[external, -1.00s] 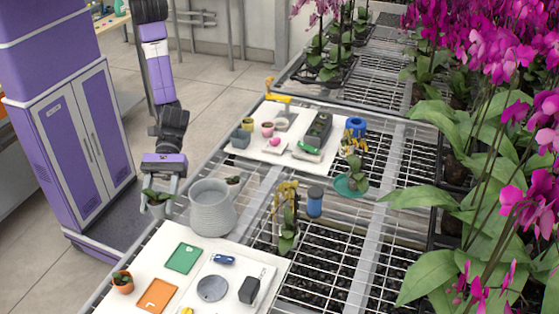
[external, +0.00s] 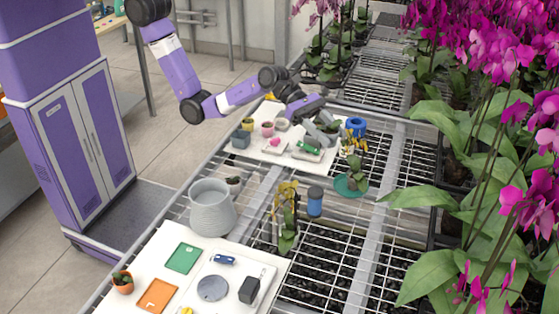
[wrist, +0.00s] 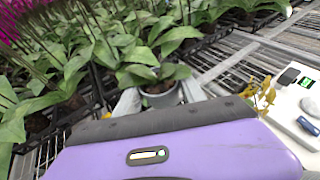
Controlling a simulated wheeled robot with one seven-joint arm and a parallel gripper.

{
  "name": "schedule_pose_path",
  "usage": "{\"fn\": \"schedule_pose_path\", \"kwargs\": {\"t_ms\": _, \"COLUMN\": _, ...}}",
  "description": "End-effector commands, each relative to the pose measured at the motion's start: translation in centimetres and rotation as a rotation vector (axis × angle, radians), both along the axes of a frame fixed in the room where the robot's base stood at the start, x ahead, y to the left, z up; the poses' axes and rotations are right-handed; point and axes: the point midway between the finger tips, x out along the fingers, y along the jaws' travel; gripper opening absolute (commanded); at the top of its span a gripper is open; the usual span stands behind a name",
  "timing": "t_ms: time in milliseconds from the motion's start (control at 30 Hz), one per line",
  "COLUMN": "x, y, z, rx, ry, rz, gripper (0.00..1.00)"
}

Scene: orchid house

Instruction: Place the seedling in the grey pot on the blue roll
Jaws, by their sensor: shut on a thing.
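My gripper (external: 325,130) is stretched out over the far white board in the external view. In the wrist view, my gripper (wrist: 161,101) is shut on the grey pot (wrist: 160,97), one finger on each side. A green-leaved seedling (wrist: 165,74) stands in that pot. In the external view the held pot is small and hard to pick out among the fingers. The blue roll (external: 356,125) lies at the far board's right corner, just right of my fingers. I cannot pick it out in the wrist view.
The far board (external: 262,153) carries several small pots and a device with a green part. A yellow-flowered plant (external: 352,145) stands close to the roll. A blue cylinder (external: 314,203), a grey jug (external: 212,208) and another white board (external: 215,262) are nearer.

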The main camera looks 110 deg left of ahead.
Motion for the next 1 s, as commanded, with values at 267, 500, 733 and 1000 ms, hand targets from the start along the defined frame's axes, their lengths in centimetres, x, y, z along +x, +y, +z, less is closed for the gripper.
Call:
{"fn": "schedule_pose_path", "kwargs": {"t_ms": 267, "x": 3.2, "y": 13.9, "z": 0.8, "rx": 0.000, "ry": 0.000, "rz": 0.208, "gripper": 0.05}}
{"fn": "schedule_pose_path", "kwargs": {"t_ms": 500, "x": 3.8, "y": 25.7, "z": 1.4, "rx": -0.001, "ry": -0.001, "rz": 0.379, "gripper": 0.05}}
{"fn": "schedule_pose_path", "kwargs": {"t_ms": 733, "x": 2.5, "y": 36.8, "z": 1.7, "rx": -0.001, "ry": -0.001, "rz": 0.536, "gripper": 0.05}}
{"fn": "schedule_pose_path", "kwargs": {"t_ms": 1000, "x": 0.4, "y": 45.6, "z": 1.3, "rx": 0.000, "ry": 0.001, "rz": 0.658, "gripper": 0.05}}
